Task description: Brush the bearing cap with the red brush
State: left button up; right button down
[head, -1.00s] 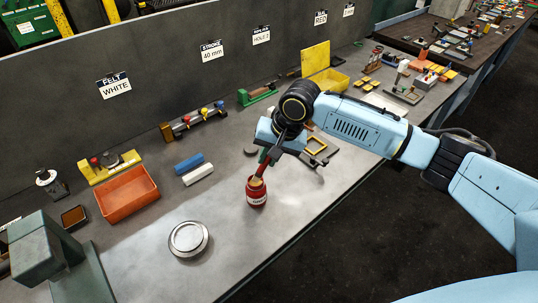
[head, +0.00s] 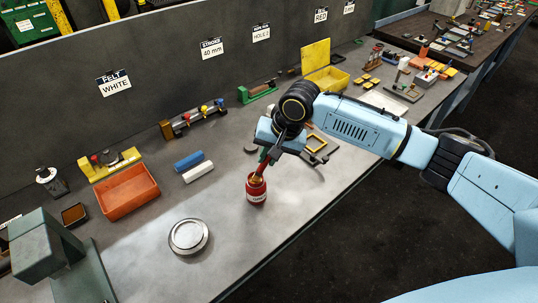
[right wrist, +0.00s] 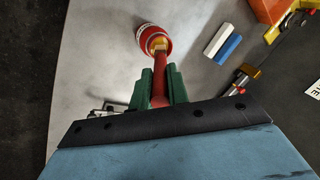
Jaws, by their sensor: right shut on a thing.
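My right gripper (right wrist: 159,88) has green fingers and is shut on the handle of the red brush (right wrist: 160,67). In the head view the right gripper (head: 266,156) hangs over the bench, and the brush points down at the mouth of a red pot (head: 256,191) with a white label. The brush's yellowish end is at the pot's opening; how deep it reaches is hidden. The pot also shows in the right wrist view (right wrist: 154,37). A round silvery disc (head: 189,237), which looks like the bearing cap, lies flat on the bench left of the pot. My left gripper is not in view.
A blue block (head: 188,161) and a white block (head: 198,172) lie left of the pot. An orange tray (head: 128,191) is further left. A grey-green press (head: 45,250) stands at lower left. The bench between pot and disc is clear.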

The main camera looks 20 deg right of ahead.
jog(key=shift+s+f+p, duration=0.2)
jog(key=shift+f+p, duration=0.05)
jog(key=shift+p, duration=0.4)
dwell(2.0)
jog(key=shift+r, duration=0.1)
notch_tip(320, 180, up, 5)
jog(key=p, duration=0.6)
jog(key=shift+w, duration=0.15)
jog(key=shift+r+p, duration=0.8)
jog(key=shift+r, duration=0.3)
